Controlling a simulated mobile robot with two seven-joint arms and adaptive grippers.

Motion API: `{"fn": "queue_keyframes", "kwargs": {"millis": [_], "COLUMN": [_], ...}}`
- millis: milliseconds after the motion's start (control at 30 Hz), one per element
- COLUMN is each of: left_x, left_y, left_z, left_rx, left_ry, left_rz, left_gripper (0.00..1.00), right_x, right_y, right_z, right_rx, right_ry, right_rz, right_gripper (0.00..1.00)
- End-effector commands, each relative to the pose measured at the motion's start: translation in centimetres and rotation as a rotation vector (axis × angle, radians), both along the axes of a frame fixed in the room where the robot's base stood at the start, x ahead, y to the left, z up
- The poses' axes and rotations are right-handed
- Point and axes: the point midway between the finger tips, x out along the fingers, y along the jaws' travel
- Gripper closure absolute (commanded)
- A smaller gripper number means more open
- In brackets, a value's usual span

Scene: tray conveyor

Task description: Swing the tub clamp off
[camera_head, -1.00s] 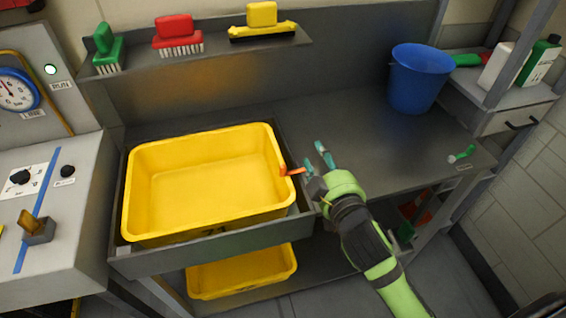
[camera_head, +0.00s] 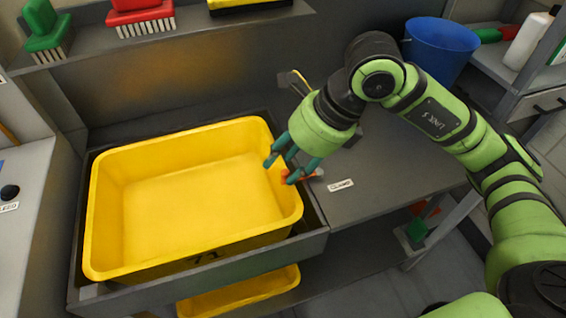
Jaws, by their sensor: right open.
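The yellow tub (camera_head: 190,255) sits in a dark frame on the bench, with its inside empty. The clamp (camera_head: 314,175) is a small orange-tipped lever at the tub's right rim, beside a white label. Its orange end is partly hidden by my fingers. My right gripper (camera_head: 279,172) comes in from the right, over the tub's right rim. Its teal fingers are apart and point down at the clamp's orange end. I cannot tell whether they touch it. My left gripper is not in view.
A shelf (camera_head: 190,30) with green, red and yellow brushes runs along the back. A blue bucket (camera_head: 440,45) stands at the back right, behind my arm. A second yellow tub (camera_head: 245,292) is below the bench. Bare bench top lies right of the tub.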

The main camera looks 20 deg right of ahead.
Motion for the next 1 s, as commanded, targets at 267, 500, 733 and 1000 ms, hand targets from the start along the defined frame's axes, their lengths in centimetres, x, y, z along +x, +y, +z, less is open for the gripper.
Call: {"fn": "queue_keyframes", "kwargs": {"millis": [267,500,733,1000], "left_x": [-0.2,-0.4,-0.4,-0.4], "left_y": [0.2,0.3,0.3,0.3], "left_z": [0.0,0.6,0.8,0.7], "left_rx": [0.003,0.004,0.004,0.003], "left_ry": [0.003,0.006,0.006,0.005], "left_rz": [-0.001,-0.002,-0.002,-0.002], "left_gripper": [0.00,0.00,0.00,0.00], "right_x": [1.4,2.3,2.8,2.8], "right_y": [-2.8,-1.6,-1.1,-1.1], "right_z": [-1.6,-4.9,-6.6,-6.7], "right_rx": [-0.136,-0.132,-0.131,-0.131], "right_ry": [-0.029,-0.028,-0.032,-0.033], "right_rz": [-0.063,-0.061,-0.060,-0.060], "right_gripper": [0.58,0.58,0.58,0.66]}}
